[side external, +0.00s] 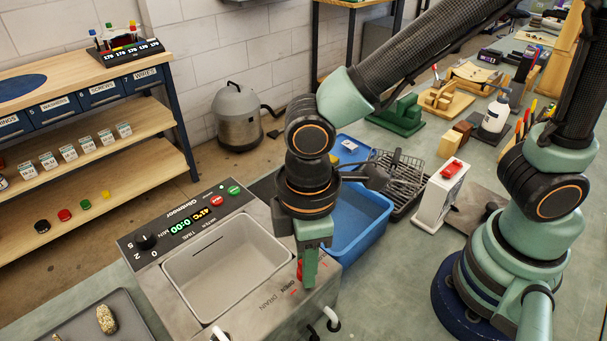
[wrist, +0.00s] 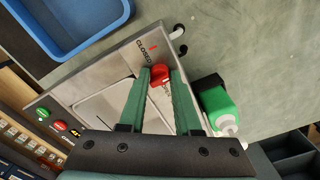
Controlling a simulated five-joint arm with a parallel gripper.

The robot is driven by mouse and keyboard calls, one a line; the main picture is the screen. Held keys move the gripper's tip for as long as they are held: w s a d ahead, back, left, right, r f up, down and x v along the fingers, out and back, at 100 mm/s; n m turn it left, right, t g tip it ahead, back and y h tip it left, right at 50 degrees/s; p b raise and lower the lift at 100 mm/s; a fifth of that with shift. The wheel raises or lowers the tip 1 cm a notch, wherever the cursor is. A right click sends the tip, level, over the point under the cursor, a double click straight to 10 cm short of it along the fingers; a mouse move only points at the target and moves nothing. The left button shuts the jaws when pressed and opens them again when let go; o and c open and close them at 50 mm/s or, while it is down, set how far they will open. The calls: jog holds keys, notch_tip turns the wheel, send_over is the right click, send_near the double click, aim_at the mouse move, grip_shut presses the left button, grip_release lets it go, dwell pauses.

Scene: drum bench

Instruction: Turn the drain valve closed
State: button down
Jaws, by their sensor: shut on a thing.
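The drain valve has a small red handle (side external: 299,269) on the top right of the steel ultrasonic cleaner (side external: 175,315), beside the printed word DRAIN. In the wrist view the red handle (wrist: 159,75) sits between the tips of my green fingers. My gripper (side external: 307,283) points down and is shut on the handle; in the wrist view its fingertips (wrist: 160,72) meet it from both sides. The CLOSED label (wrist: 141,48) and a red mark lie just beyond the handle. The fingers hide part of the handle, so its exact angle is unclear.
The cleaner's empty tank (side external: 228,255) is left of the valve. A blue bin (side external: 360,222) and wire basket (side external: 398,180) stand behind it. White hose fittings (side external: 331,318) stick out at the front right. A green and white item (wrist: 217,107) is right of my fingers.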

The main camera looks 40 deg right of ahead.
jog(key=shift+a, duration=0.25)
jog(key=c, duration=0.6)
grip_release()
jog(key=shift+d, duration=0.1)
notch_tip(320, 180, up, 12)
jog(key=shift+s+r, duration=0.1)
jog(key=shift+d, duration=0.1)
jog(key=w+d+m+t, duration=0.1)
jog(key=w+d+m, duration=0.1)
jog(key=d+m, duration=0.2)
jog(key=w+d+m+t, duration=0.2)
jog(key=w+d+m, duration=0.1)
jog(key=d, duration=0.8)
jog(key=w+d+m+t, duration=0.2)
jog(key=d+m, duration=0.2)
jog(key=d, duration=0.3)
jog(key=shift+w+d+r+m, duration=0.2)
jog(key=shift+d+r+m, duration=0.1)
jog(key=shift+d, duration=0.05)
